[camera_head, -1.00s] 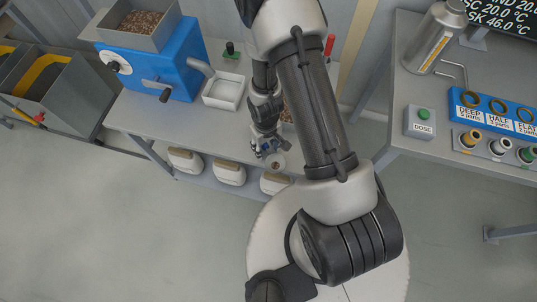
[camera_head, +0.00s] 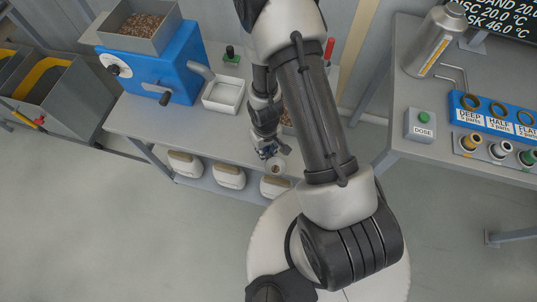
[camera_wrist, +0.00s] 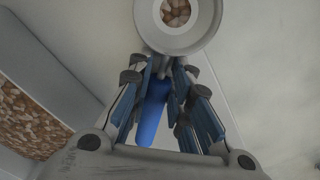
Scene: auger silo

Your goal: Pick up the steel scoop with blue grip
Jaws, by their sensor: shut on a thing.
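The steel scoop (camera_wrist: 179,42) shows in the wrist view at the top middle, its round bowl facing the camera with some brown pellets inside. Its blue grip (camera_wrist: 153,112) runs down between the fingers of my gripper (camera_wrist: 165,85), which is shut on it. In the head view my gripper (camera_head: 270,148) is over the front part of the grey bench, with the scoop's bowl (camera_head: 279,168) just below it near the front edge. My arm hides part of the bench behind.
A blue machine with a hopper (camera_head: 176,62) stands at the bench's left end, beside a white square tray (camera_head: 223,95). A bin of brown pellets (camera_wrist: 35,115) is at left in the wrist view. Another table (camera_head: 400,105) is at right. White containers (camera_head: 229,176) sit below the bench.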

